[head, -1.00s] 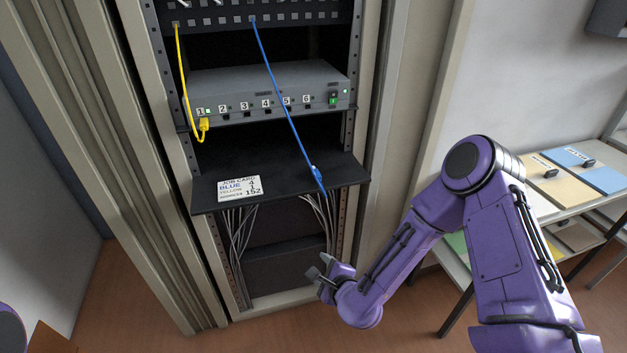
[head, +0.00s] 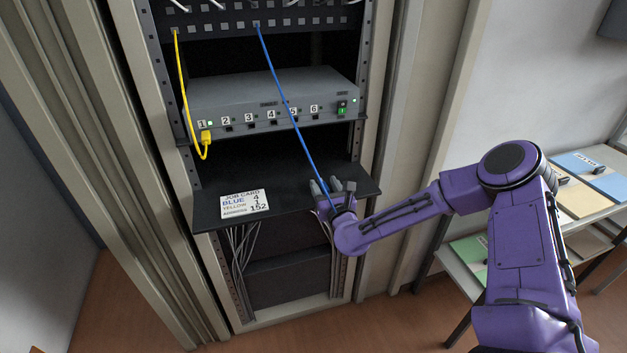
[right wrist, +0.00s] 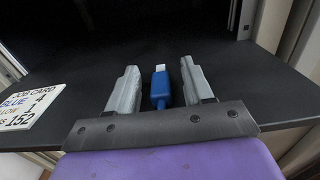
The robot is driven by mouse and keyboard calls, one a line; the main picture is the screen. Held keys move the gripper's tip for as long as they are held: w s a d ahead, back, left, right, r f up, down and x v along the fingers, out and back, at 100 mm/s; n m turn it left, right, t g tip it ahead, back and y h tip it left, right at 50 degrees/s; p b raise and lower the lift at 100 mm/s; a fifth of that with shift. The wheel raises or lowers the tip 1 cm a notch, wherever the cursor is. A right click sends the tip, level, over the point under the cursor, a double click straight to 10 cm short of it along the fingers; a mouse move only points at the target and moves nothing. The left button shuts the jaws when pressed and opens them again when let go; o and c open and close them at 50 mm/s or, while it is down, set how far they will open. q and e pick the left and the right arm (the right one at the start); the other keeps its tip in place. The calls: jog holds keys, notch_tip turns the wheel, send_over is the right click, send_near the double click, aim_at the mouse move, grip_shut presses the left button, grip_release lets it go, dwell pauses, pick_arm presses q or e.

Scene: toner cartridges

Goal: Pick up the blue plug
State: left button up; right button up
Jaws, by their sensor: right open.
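The blue plug (right wrist: 159,90) lies on the black shelf (right wrist: 75,90), between the two fingers of my right gripper in the right wrist view. Its pale tip points away from the palm. My right gripper (right wrist: 161,85) is open, with a gap on each side of the plug. In the head view my right gripper (head: 332,186) is at the shelf's front right edge and hides the plug. The blue cable (head: 285,98) runs from the upper panel down to the gripper. My left gripper is not in view.
A grey switch box (head: 265,100) with numbered ports stands above the shelf. A yellow cable (head: 186,95) is plugged in at port 1. A job card (head: 244,204) lies at the shelf's left front. Rack posts flank the shelf. A side table (head: 590,190) with folders stands at right.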

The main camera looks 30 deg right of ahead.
jog(key=shift+w+f, duration=0.2)
jog(key=shift+w, duration=0.15)
jog(key=shift+s+a+r, duration=0.1)
jog(key=shift+s, duration=0.15)
jog(key=c, duration=0.4)
jog(key=shift+d, duration=0.2)
grip_shut()
